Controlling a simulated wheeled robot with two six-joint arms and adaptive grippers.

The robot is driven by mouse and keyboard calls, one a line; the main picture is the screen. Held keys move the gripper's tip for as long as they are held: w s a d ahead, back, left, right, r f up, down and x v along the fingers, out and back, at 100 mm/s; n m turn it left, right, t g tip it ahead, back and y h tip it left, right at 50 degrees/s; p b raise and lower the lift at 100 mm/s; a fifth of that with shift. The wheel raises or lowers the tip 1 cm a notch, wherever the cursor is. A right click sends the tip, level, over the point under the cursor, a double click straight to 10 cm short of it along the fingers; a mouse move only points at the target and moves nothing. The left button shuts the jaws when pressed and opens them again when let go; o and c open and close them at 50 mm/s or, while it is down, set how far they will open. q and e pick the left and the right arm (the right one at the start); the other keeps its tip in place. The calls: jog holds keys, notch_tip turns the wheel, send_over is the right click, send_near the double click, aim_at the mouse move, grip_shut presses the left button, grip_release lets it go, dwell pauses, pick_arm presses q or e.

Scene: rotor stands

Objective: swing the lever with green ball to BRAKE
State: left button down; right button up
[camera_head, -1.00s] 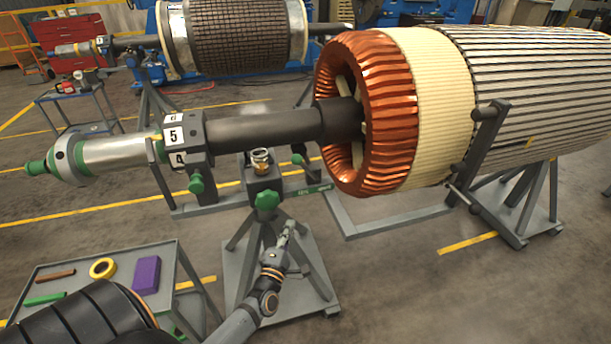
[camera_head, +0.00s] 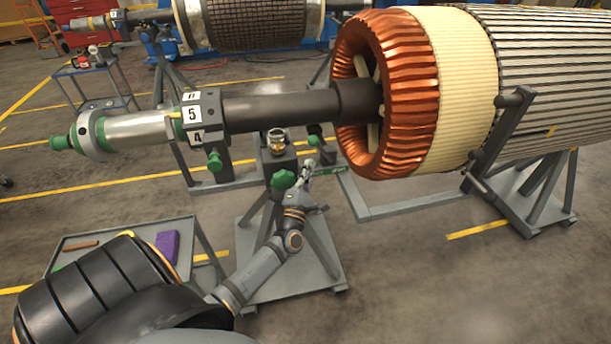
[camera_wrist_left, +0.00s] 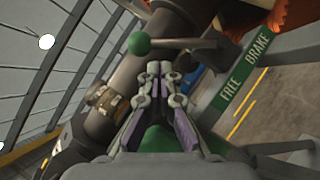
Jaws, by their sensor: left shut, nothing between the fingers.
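The lever's green ball (camera_wrist_left: 138,43) shows in the left wrist view, on a dark arm (camera_wrist_left: 185,44) reaching left from its pivot. In the head view the ball (camera_head: 315,130) is small, right of the brass fitting. A green plate (camera_wrist_left: 243,75) reads FREE at its lower end and BRAKE at its upper end, right of the pivot. The lever points left, away from the plate's lettering. My left gripper (camera_wrist_left: 165,68) is shut and empty, its tips just below the lever arm and right of the ball; contact cannot be told. It also shows in the head view (camera_head: 310,168). My right gripper is not in view.
A green hand knob (camera_head: 283,180) on the stand is close left of my left gripper. The copper-wound rotor (camera_head: 387,95) and its shaft (camera_head: 280,108) lie behind and above. A small table (camera_head: 205,235) with a purple block (camera_head: 167,246) stands at the lower left.

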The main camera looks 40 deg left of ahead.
aim_at(322, 151)
pick_arm(q)
jog(key=x, duration=0.4)
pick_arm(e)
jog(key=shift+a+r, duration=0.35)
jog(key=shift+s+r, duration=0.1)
